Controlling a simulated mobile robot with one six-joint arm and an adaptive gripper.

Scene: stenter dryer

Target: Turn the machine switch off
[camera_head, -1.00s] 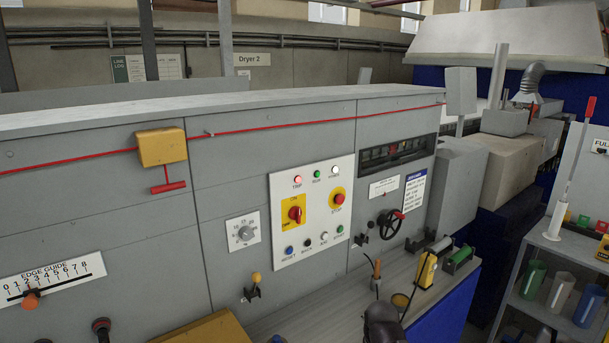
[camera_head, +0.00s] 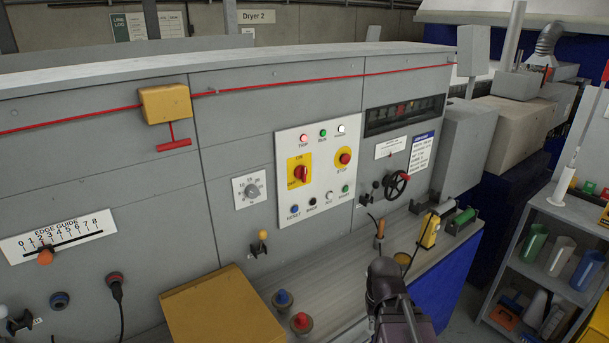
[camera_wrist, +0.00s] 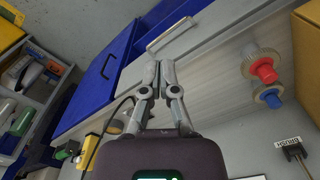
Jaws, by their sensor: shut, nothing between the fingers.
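The machine switch (camera_head: 300,174) is a red rotary knob on a yellow plate, marked ON at the top and OFF at the left. Its handle looks roughly upright, towards ON. It sits on the white control panel (camera_head: 328,208) in the grey machine front. My gripper shows in the wrist view (camera_wrist: 159,68), with its two fingers together and empty above the bench top. In the head view my arm's dark end is at the bottom, below and right of the panel, well apart from the switch. The fingers cannot be made out there.
A red stop button (camera_head: 345,156) is right of the switch, with lamps above and small buttons below. A handwheel (camera_head: 396,184) sticks out farther right. The bench (camera_head: 335,285) carries a yellow device (camera_head: 429,231), blue and red knobbed pieces and a tan box (camera_head: 217,310).

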